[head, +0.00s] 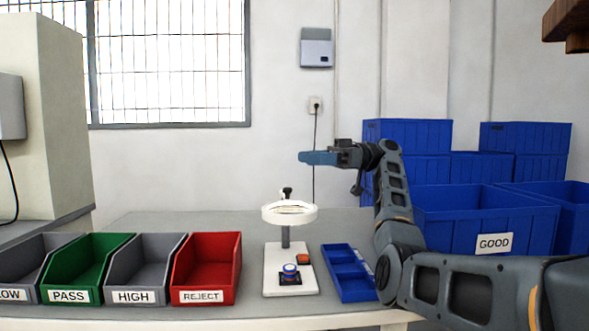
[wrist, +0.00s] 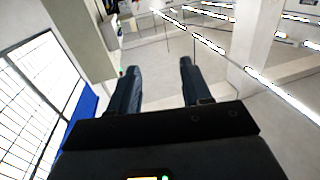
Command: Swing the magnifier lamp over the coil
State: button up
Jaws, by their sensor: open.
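The magnifier lamp (head: 289,213) has a white ring head on a dark post, with a black knob on top. Its post rises from a white base plate (head: 278,256) on the table. The coil (head: 290,271), with a blue and white top, sits on a dark holder at the front of that plate, in front of the post. An orange-red block (head: 303,258) is beside it on the plate. My gripper (head: 303,157) is above and behind the lamp, pointing left, apart from it. In the wrist view its two fingers (wrist: 157,75) are spread with nothing between them.
Open bins labelled PASS (head: 70,296), HIGH (head: 133,297) and REJECT (head: 203,297) line the table's left side. A small blue divided tray (head: 349,272) stands right of the base plate, close to my arm. Blue crates, one labelled GOOD (head: 480,215), fill the right. The table behind the lamp is clear.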

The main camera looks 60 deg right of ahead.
jog(key=s+d+r, duration=0.3)
jog(key=s, duration=0.1)
jog(key=shift+s+r+p, duration=0.2)
jog(key=shift+s+p, duration=0.15)
dwell(0.4)
